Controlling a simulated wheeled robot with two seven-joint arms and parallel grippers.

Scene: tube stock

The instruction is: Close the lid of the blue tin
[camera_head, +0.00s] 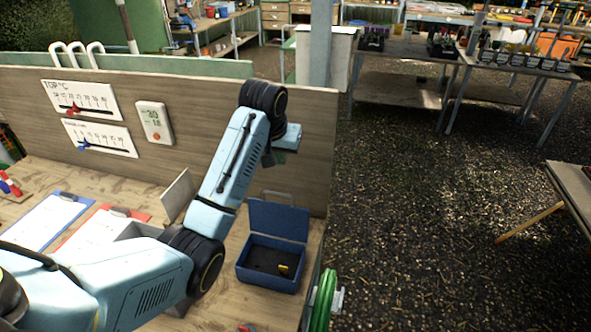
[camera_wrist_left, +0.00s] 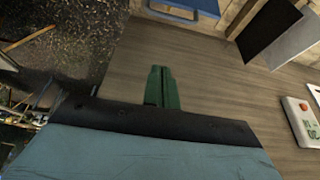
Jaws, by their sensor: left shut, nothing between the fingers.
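The blue tin (camera_head: 268,284) stands on the wooden bench near its right end. Its lid (camera_head: 278,221) is open and stands up at the back edge, with a grey handle at its top. A small yellow item lies inside the tin. My left gripper (camera_head: 278,158) is above and behind the lid, near the wooden back panel, apart from the tin. In the left wrist view, its green fingers (camera_wrist_left: 161,88) are together and empty. A blue part of the tin (camera_wrist_left: 195,5) shows at the top edge there. My right gripper is not in view.
The wooden back panel (camera_head: 215,95) carries slider scales and a small white meter (camera_head: 154,121). An open grey box (camera_head: 137,229) and clipboards (camera_head: 50,220) lie left of the tin, partly behind my arm. A green wheel (camera_head: 324,300) is at the bench's right end.

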